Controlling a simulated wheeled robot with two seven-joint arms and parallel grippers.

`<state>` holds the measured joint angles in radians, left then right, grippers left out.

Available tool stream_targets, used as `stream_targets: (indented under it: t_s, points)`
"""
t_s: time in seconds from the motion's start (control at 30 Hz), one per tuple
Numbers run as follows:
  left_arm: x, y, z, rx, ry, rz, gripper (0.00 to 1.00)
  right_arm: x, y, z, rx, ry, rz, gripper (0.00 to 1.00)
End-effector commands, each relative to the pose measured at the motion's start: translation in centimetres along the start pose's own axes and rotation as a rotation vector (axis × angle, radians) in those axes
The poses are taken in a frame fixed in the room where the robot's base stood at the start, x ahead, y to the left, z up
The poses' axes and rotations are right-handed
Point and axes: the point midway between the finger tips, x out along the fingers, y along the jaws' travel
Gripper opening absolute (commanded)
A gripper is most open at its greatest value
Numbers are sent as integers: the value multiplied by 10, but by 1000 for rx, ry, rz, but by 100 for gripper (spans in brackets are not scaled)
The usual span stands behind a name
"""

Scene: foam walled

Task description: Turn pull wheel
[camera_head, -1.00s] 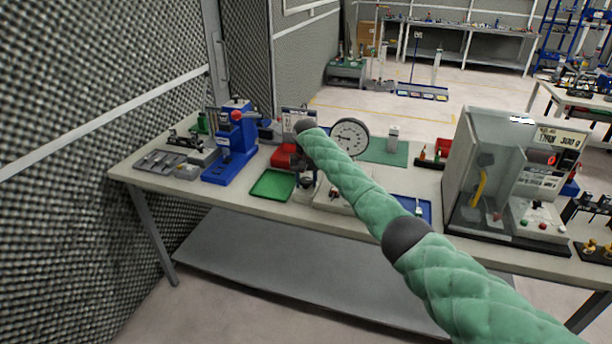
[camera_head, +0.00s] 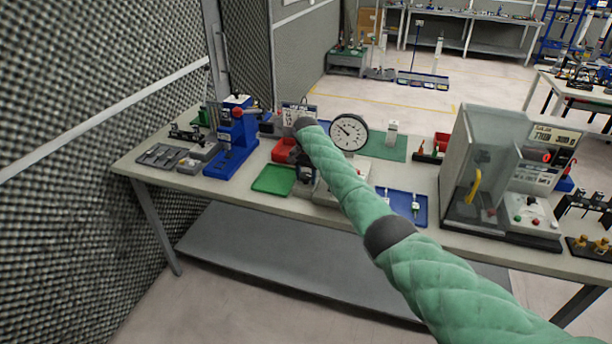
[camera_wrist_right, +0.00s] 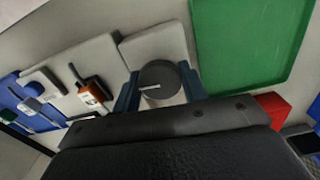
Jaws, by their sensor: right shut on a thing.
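A dark grey round wheel (camera_wrist_right: 160,82) with a pale mark on its face shows in the right wrist view, beside a light grey block. The two blue-grey fingers of my right gripper (camera_wrist_right: 158,92) are on either side of it, shut on it. In the head view my green-sleeved right arm reaches over the bench, and its gripper (camera_head: 304,188) points down beside the green tray; the wheel is too small to make out there. A round dial gauge (camera_head: 348,132) stands just right of the arm. My left gripper is not in view.
The green tray (camera_head: 273,180) lies left of the gripper and a red bin (camera_head: 283,151) behind it. A blue press (camera_head: 232,140) stands further left. A blue tray (camera_head: 420,209) and a large grey machine (camera_head: 468,160) are to the right. A foam wall (camera_head: 80,200) bounds the left.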

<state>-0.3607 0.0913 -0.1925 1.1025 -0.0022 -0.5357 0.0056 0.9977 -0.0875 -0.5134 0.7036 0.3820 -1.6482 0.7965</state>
Motion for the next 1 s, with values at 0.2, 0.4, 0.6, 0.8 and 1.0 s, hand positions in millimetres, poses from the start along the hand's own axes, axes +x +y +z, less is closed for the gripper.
stream_targets:
  t_s: [0.2,0.4,0.6,0.8,1.0]
  points:
    - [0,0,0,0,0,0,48,-3,0,-1,1,4,-2,20]
    - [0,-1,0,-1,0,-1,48,-3,0,-1,0,4,-2,62]
    - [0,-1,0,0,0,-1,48,-1,0,-1,0,2,-1,64]
    - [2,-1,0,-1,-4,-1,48,-6,-1,-1,-1,3,-2,64]
    - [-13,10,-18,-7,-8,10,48,-30,-1,-1,-2,4,-3,64]
